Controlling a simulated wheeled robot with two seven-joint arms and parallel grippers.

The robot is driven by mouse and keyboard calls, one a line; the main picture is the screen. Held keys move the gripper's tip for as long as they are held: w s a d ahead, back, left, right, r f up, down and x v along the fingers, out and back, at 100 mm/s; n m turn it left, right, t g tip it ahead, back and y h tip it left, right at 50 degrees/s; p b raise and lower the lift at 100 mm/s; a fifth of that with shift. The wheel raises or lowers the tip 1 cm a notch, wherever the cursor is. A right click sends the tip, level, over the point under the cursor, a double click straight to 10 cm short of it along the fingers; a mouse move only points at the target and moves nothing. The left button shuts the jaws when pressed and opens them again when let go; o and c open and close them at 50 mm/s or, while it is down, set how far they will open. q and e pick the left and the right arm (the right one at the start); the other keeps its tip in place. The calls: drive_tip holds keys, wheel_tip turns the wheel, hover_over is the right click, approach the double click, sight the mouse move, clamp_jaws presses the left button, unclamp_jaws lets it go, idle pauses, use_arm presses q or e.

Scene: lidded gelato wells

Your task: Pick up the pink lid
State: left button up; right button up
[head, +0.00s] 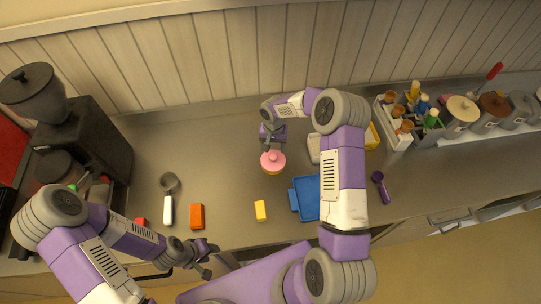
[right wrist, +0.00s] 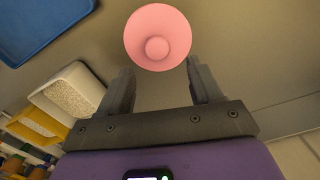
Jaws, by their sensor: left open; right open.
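The pink lid (head: 272,157) is round with a small knob on top and sits around the middle of the grey counter. A thin orange-tan edge shows under its near side; I cannot tell what it is. My right gripper (head: 270,146) is open and empty just behind the lid in the head view. In the right wrist view, the pink lid (right wrist: 157,37) lies just beyond the open fingertips (right wrist: 160,68), roughly centred between them, knob facing the camera. My left gripper (head: 208,262) is open and empty near the counter's front edge, far from the lid.
A blue tray (head: 306,198) and a white container (head: 314,149) are right of the lid. Several lidded wells, including a cream-lidded one (head: 463,108), stand far right.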

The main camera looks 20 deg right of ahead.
sight(273, 156)
drive_tip(key=f, duration=0.1)
drive_tip(key=f+b, duration=0.1)
drive_tip(key=f, duration=0.3)
drive_tip(key=shift+s, duration=0.35)
drive_tip(key=shift+w+f, duration=0.15)
drive_tip(key=shift+f, duration=0.2)
drive_tip(key=shift+r, duration=0.1)
drive_tip(key=c, duration=1.1)
drive_tip(key=shift+r+p, duration=0.55)
drive_tip(key=shift+r, duration=4.5)
